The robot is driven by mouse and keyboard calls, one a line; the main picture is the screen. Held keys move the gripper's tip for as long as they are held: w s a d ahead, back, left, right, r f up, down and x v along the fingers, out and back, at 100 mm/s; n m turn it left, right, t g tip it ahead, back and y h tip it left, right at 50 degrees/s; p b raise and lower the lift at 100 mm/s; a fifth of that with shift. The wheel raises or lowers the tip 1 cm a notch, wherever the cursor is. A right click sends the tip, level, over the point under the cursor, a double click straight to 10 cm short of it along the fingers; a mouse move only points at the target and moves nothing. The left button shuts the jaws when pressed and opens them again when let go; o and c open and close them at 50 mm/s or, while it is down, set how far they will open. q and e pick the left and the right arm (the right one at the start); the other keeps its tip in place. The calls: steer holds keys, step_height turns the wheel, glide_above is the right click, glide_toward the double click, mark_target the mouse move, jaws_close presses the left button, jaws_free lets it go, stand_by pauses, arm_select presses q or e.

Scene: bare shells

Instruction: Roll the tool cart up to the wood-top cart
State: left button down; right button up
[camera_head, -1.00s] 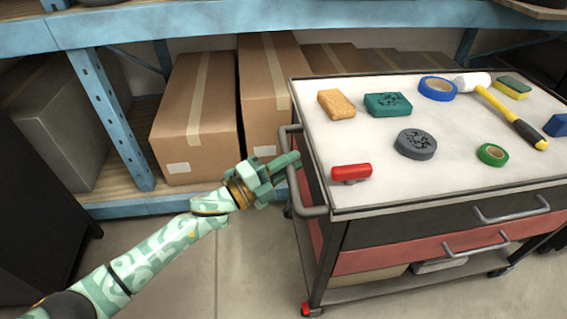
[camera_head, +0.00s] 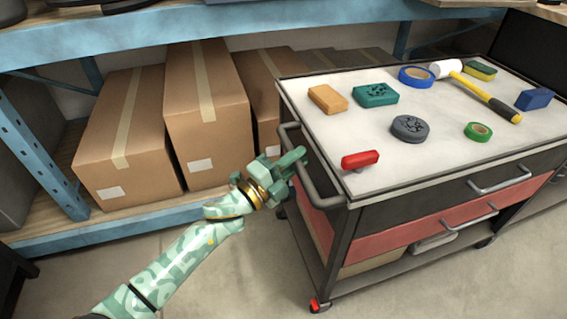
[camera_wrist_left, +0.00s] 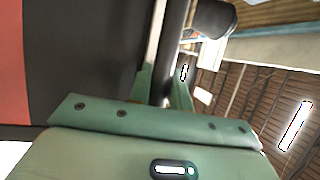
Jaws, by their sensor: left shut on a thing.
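The tool cart (camera_head: 335,145) has a pale top, a dark drawer, a red drawer and a low shelf. Its grey push handle (camera_head: 310,178) is on its left end. My left gripper (camera_head: 287,166) is shut on this handle; in the left wrist view its fingers (camera_wrist_left: 164,90) close around the dark bar (camera_wrist_left: 173,45). A wooden top edge over a dark body (camera_head: 535,45) shows at the upper right; it may be the wood-top cart, but it is cut off. My right gripper is not in view.
A blue shelf rack (camera_head: 200,35) with cardboard boxes (camera_head: 208,110) runs behind and left. Bare floor (camera_head: 240,270) lies in front.

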arm_select(q)
steer(key=shift+d+f, duration=0.1)
steer(key=shift+d, duration=0.35)
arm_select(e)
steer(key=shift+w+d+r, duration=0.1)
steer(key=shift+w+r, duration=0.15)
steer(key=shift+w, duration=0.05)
arm_select(q)
steer(key=c, duration=1.6)
jaws_free()
steer(key=shift+c, duration=0.2)
steer(key=o, duration=0.3)
steer(key=shift+w+d, duration=0.1)
steer(key=shift+d, duration=0.1)
steer(key=shift+o, duration=0.2)
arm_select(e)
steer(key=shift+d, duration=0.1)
arm_select(q)
steer(key=shift+a, duration=0.1)
